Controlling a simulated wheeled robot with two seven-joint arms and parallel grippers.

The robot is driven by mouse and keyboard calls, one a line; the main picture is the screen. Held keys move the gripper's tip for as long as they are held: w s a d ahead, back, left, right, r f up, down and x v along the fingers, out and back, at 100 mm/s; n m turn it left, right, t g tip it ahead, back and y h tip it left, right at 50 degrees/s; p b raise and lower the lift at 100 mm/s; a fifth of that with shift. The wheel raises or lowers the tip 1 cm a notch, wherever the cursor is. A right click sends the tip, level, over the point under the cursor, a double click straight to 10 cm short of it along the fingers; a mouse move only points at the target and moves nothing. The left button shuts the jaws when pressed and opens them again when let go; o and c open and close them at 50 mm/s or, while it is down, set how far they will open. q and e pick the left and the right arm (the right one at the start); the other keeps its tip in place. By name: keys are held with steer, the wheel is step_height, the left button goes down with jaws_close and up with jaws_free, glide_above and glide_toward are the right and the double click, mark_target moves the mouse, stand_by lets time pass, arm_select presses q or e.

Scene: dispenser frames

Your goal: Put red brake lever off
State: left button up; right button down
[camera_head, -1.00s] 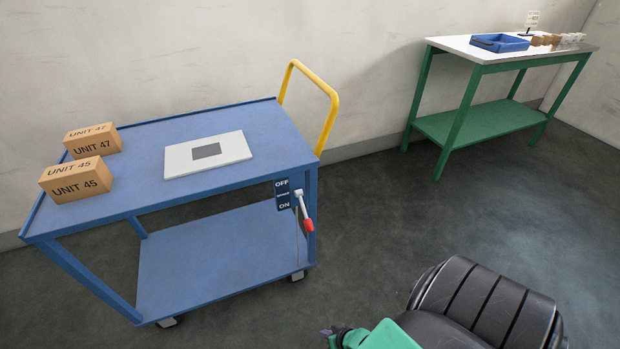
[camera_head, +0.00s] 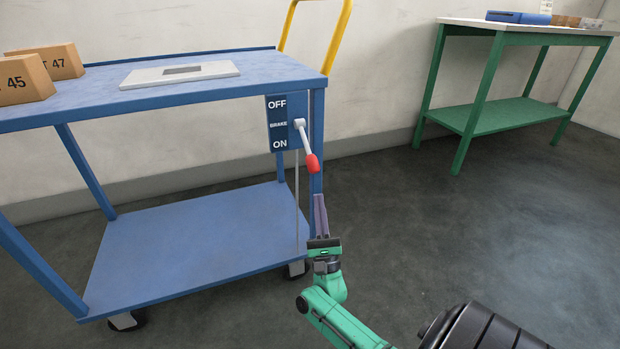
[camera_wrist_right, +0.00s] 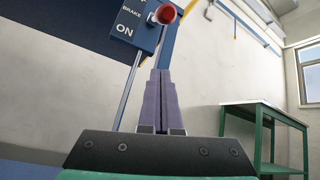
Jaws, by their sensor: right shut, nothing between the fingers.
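The brake lever has a red grip (camera_head: 313,163) on a white shaft and hangs from its pivot on the right end of the blue cart (camera_head: 200,225). It slants down and slightly right, its grip level with or just below the ON end of the OFF/BRAKE/ON plate (camera_head: 278,123). My right gripper (camera_head: 320,200) is shut and empty, pointing up just below the red grip. In the right wrist view the red grip's round end (camera_wrist_right: 166,14) shows above the shut fingers (camera_wrist_right: 160,75), apart from them. My left gripper is not in view.
A white panel (camera_head: 150,76) and two boxes (camera_head: 25,78) rest on the cart top. The yellow handle (camera_head: 339,38) rises at its right end. A green table (camera_head: 490,120) with a blue tray (camera_head: 518,17) stands at the back right. Open floor lies between.

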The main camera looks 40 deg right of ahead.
mark_target(314, 169)
steer(key=w+r, duration=0.1)
steer(key=r, duration=0.1)
steer(key=w+r, duration=0.1)
steer(key=r, duration=0.2)
steer(key=w+d+r, duration=0.1)
steer(key=r, duration=0.2)
steer(key=shift+w+d+r, duration=0.1)
steer(key=shift+w+r, duration=0.15)
steer(key=shift+w, duration=0.1)
steer(key=shift+s+a+r, duration=0.1)
steer(key=shift+s+a, duration=0.15)
steer(key=shift+s+r+y+p, duration=0.1)
steer(key=shift+r+y+p, duration=0.25)
steer(key=shift+p, duration=0.55)
steer(key=shift+f, duration=0.1)
steer(key=shift+s+p, duration=0.1)
steer(key=shift+p, duration=0.25)
